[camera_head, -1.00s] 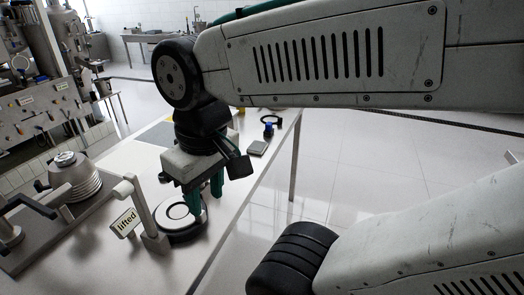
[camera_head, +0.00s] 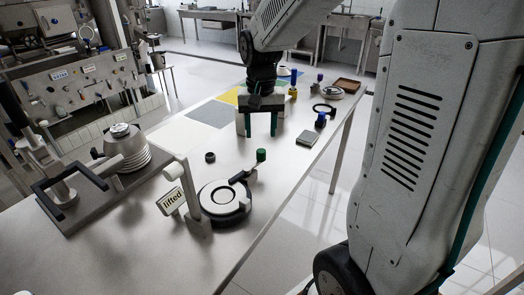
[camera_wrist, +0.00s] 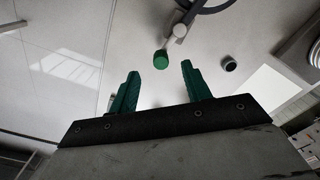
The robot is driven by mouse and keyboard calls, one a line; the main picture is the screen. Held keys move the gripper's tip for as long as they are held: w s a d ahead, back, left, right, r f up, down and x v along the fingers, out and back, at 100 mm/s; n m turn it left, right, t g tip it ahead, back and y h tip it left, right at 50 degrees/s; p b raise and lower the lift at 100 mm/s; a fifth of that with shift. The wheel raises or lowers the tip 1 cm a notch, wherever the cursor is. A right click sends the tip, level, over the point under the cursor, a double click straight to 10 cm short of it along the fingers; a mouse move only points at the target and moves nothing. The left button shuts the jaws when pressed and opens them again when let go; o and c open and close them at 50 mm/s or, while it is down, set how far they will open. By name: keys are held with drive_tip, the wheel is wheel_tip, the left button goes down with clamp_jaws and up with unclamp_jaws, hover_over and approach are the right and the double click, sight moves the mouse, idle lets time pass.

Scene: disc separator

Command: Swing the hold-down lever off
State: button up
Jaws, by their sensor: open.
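A short lever with a green knob (camera_head: 261,155) sticks out from a dark round fixture with a pale ring-shaped top (camera_head: 225,199). The green knob also shows in the wrist view (camera_wrist: 161,60), ahead of and between the fingertips. I cannot tell for sure that this is the hold-down lever. My gripper (camera_head: 261,133) points down over the table, beyond the knob. Its two green fingers are apart and empty, also in the wrist view (camera_wrist: 160,70).
A ribbed metal stack (camera_head: 124,150) stands on a grey base plate at left with a black-handled frame (camera_head: 62,201). A small black ring (camera_head: 210,157) lies near the knob. A grey block (camera_head: 307,138) and a blue-topped item (camera_head: 320,120) lie near the right edge.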

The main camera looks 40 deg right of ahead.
sight(261, 150)
drive_tip(key=w+f, duration=0.1)
drive_tip(key=w+d+f, duration=0.1)
drive_tip(key=shift+d+f+m, duration=0.2)
drive_tip(key=shift+f+m, duration=0.1)
wheel_tip(261, 150, down, 7)
drive_tip(key=shift+s+r, duration=0.1)
clamp_jaws()
